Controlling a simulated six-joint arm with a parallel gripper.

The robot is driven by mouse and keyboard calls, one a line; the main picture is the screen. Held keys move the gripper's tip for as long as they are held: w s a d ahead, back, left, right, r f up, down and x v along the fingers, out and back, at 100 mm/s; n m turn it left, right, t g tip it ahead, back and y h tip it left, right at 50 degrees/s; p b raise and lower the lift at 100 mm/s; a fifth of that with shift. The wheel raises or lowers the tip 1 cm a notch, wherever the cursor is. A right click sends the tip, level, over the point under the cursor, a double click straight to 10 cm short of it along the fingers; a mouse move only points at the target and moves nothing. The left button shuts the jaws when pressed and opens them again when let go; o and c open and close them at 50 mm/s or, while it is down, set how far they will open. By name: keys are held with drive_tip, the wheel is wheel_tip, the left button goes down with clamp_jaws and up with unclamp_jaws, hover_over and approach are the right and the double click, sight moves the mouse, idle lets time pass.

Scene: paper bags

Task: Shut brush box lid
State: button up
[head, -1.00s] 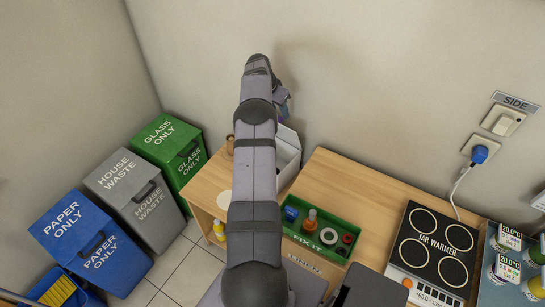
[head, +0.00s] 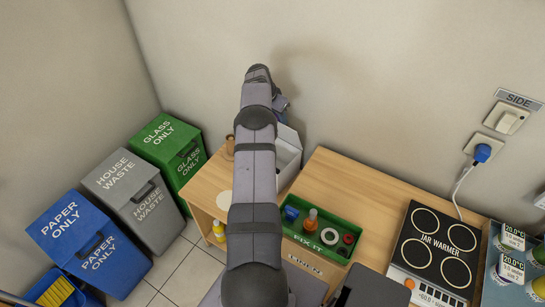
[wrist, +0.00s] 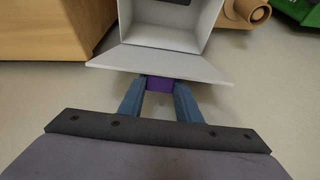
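The brush box (wrist: 170,28) is a light grey open box at the top of the wrist view; its dark inside partly shows. Its lid (wrist: 160,64) is a flat grey panel tilted outward from the box opening, so the box is open. A purple tab (wrist: 160,85) is at the lid's near edge. My gripper (wrist: 160,88) has its two blue fingers on either side of this tab, with no clear gap seen. In the head view the box (head: 289,150) is partly behind my arm, and my gripper (head: 280,104) is mostly hidden at its wall side.
The box stands on a wooden bench (head: 350,190) near the wall. A green tray (head: 320,232) with bottles and tape lies to the right, then a jar warmer (head: 436,250). A brown wooden object (wrist: 245,12) is beside the box. Bins (head: 165,145) stand left.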

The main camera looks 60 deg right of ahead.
drive_tip(key=shift+o, duration=0.2)
idle(0.4)
drive_tip(key=shift+w+a+f, duration=0.15)
drive_tip(key=shift+a+f, duration=0.1)
drive_tip(key=shift+a, duration=0.55)
drive_tip(key=shift+a+f, duration=0.1)
drive_tip(key=shift+a, duration=0.15)
drive_tip(key=shift+w+a+f, duration=0.1)
drive_tip(key=shift+a+f, duration=0.15)
drive_tip(key=shift+a, duration=0.25)
drive_tip(key=shift+a+f, duration=0.25)
drive_tip(key=shift+a, duration=0.2)
drive_tip(key=shift+b, duration=0.3)
drive_tip(key=shift+a+f+b, duration=0.5)
drive_tip(key=shift+a+f, duration=0.1)
drive_tip(key=shift+a, duration=0.3)
drive_tip(key=shift+w+f, duration=0.1)
